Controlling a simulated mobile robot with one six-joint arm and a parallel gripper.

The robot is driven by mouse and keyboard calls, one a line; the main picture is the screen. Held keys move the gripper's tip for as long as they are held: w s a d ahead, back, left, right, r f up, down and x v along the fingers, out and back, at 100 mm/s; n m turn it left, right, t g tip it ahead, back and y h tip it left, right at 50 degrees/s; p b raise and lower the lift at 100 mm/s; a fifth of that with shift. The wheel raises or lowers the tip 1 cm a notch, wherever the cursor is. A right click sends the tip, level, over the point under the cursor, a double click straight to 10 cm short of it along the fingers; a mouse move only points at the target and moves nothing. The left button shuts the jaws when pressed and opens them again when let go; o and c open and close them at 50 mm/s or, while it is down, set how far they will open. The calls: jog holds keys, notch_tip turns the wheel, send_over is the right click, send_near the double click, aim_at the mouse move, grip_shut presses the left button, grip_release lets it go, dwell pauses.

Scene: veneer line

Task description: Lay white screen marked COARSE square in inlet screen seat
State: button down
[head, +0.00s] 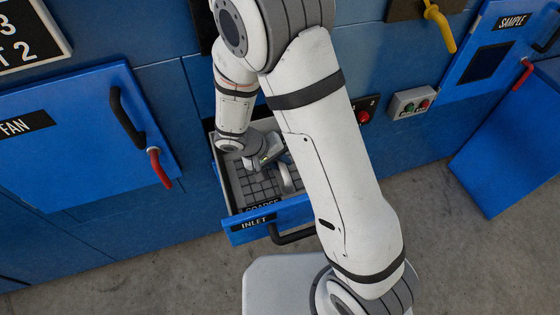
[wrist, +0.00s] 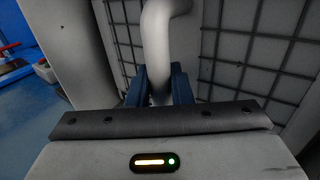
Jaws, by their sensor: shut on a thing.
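The white screen marked COARSE (head: 262,188) is inside the open drawer labelled INLET (head: 240,234). Its dark grid and part of its label show, and the label is near the drawer front. My gripper (head: 278,163) reaches down into the drawer over the screen. In the wrist view, my gripper's blue fingers (wrist: 160,86) are shut on the screen's pale round handle (wrist: 158,45), with the dark mesh (wrist: 250,55) behind it. The seat under the screen is hidden. I cannot tell whether the screen lies flat or is fully square in it.
The drawer's grey walls stand close around the screen. A FAN door (head: 80,140) with black and red handles is at left. A control box (head: 411,102), a SAMPLE panel (head: 495,45) and a lower blue panel (head: 505,145) are at right. Concrete floor (head: 150,270) is clear in front.

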jog(key=shift+f+b, duration=0.25)
jog(key=shift+b, duration=0.05)
jog(key=c, duration=1.3)
grip_release()
jog(key=shift+r, duration=0.1)
jog(key=shift+r+p, duration=0.15)
jog(key=shift+p, duration=0.15)
jog(key=b+v, duration=0.1)
jog(key=v, duration=1.1)
jog(key=s+d+r+m+y, duration=0.1)
jog(key=s+d+r+y, duration=0.2)
jog(key=d, duration=0.6)
jog(key=s+d+r+m+t+y, duration=0.1)
jog(key=s+d+r+m+y, duration=0.1)
jog(key=s+d+r, duration=0.5)
jog(key=d+r+y, duration=0.1)
jog(key=d+r, duration=0.2)
jog(key=shift+s+y, duration=0.3)
jog(key=shift+s, duration=0.05)
